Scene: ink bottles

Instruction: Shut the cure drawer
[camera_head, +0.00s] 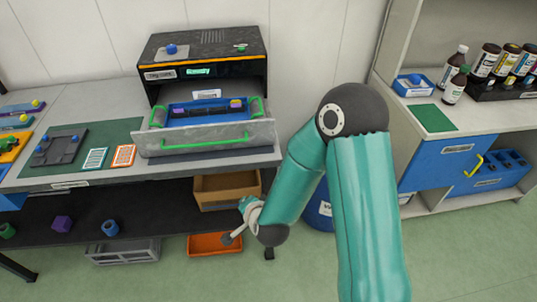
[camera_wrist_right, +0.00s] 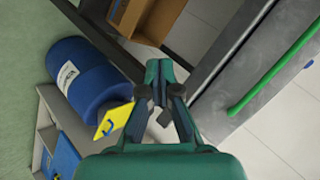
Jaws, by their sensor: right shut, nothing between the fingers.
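The cure drawer (camera_head: 205,140) is pulled out of the front of a black machine (camera_head: 205,50) on the bench. Its grey front has a long green handle (camera_head: 205,143), and a blue tray (camera_head: 208,108) lies inside between green end pieces. My right gripper (camera_head: 246,203) is below and in front of the drawer, near the shelf under the bench, apart from the handle. In the right wrist view its fingertips (camera_wrist_right: 158,72) are together with nothing between them, and the handle (camera_wrist_right: 275,78) is to the right. My left gripper is not in view.
A cardboard box (camera_head: 226,188) and an orange tray (camera_head: 208,244) are near my right gripper. A blue drum (camera_head: 319,213) stands behind my right arm. A cabinet (camera_head: 437,163) with bottles above is at right. A green mat (camera_head: 75,148) lies left of the machine.

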